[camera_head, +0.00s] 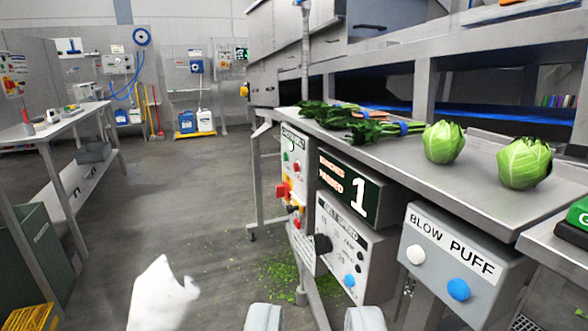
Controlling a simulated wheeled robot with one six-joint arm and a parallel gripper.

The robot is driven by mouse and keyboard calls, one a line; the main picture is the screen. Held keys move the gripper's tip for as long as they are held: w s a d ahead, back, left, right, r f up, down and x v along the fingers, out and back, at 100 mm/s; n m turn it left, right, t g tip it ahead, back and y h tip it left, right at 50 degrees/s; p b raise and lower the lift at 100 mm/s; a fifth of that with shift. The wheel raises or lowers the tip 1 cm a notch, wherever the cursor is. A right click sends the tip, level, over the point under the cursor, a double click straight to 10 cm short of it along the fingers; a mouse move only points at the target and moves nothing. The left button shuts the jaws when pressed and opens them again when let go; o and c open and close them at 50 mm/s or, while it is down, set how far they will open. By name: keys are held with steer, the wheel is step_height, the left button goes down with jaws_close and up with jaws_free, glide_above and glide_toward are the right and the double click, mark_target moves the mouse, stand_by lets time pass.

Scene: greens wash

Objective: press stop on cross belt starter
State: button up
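The box carries a small green button (286,157), a small red button (297,166) and a red-and-yellow switch (283,191). More dark and red controls sit lower on it. Which control is stop is too small to read. My gripper (314,319) shows as two grey fingertips at the bottom edge, wide apart with nothing between them. It is below the box in the picture, apart from it.
Right of the box are a bunches-washed counter (350,189) showing 1, a panel with knobs (342,245) and a BLOW PUFF box (452,250). Lettuce heads (524,163) and bunched greens (362,126) lie on the bench (463,188). Open floor (185,190) lies left.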

jaws_close()
stand_by(0.7)
steer(key=shift+w, duration=0.1)
stand_by(0.6)
